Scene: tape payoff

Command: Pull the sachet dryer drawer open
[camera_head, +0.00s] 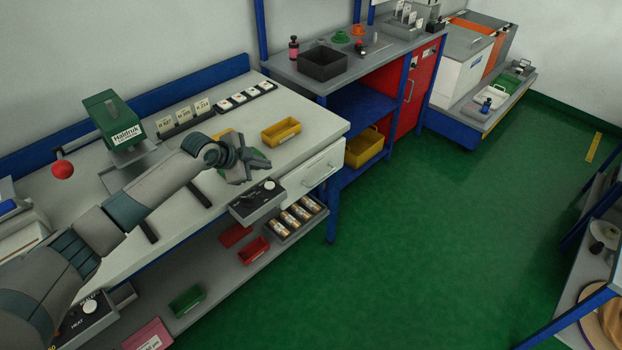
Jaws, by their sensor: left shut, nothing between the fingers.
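My left arm reaches across the pale bench, and its gripper (264,163) is shut and empty near the bench's front edge. A white drawer (312,172) with a bar handle sits under the bench top, right of the gripper, and looks closed. A grey control box (257,200) with a dark, knobbed panel is below the gripper at the bench front. Another dark panel (88,315) marked HEAT is at the lower left, partly hidden by my arm. I cannot tell which of these is the sachet dryer. My right gripper is out of view.
A tray (325,212) of several rolls and red bins (254,250) are on the lower shelf. A yellow bin (281,131) and a green Haldruk device (112,122) with a red-ball lever stand on the bench.

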